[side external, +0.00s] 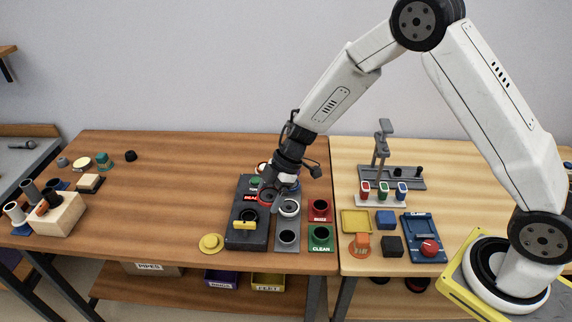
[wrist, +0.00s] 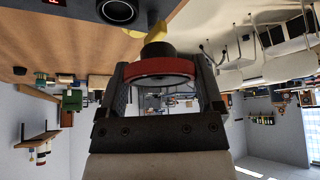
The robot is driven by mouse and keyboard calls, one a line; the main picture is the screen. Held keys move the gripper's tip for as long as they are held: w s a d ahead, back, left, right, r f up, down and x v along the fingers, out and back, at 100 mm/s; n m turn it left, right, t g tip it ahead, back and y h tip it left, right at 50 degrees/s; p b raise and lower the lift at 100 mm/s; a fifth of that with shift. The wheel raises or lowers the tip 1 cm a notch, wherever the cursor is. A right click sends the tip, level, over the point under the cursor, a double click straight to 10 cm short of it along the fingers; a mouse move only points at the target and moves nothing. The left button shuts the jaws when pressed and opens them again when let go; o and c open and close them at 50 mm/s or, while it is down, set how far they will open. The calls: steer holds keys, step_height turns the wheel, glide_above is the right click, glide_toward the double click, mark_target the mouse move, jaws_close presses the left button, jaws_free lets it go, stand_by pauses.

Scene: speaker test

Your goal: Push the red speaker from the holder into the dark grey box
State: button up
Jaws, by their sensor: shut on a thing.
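My gripper (side external: 272,187) is shut on a round red-rimmed speaker (wrist: 163,68), which has a dark cylindrical back. In the side view the red rim (side external: 268,199) shows just under my fingers, over the black test fixture (side external: 247,240). I cannot tell whether the speaker touches the fixture. In the wrist view both fingers (wrist: 163,80) flank the speaker. A grey plate (side external: 288,249) with a dark round part lies right of the fixture. A small dark grey box (side external: 391,246) stands on the right table. Which piece is the holder is unclear.
A red bin (side external: 320,218) and a green CLEAR bin (side external: 320,246) stand right of the grey plate. A yellow tray (side external: 356,212), a blue block (side external: 386,219), an orange part (side external: 361,246) and a blue clamp device (side external: 415,222) stand farther right.

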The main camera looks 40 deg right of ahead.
steer(key=m, duration=0.1)
glide_above(248, 212)
steer(key=s, duration=0.2)
steer(key=shift+w+a, duration=0.2)
steer(key=shift+a, duration=0.25)
steer(key=shift+f, duration=0.15)
steer(key=shift+f, duration=3.25)
steer(key=shift+f, duration=1.3)
stand_by(0.5)
steer(key=o, duration=0.9)
steer(key=shift+r, duration=0.1)
steer(key=shift+r, duration=3.7)
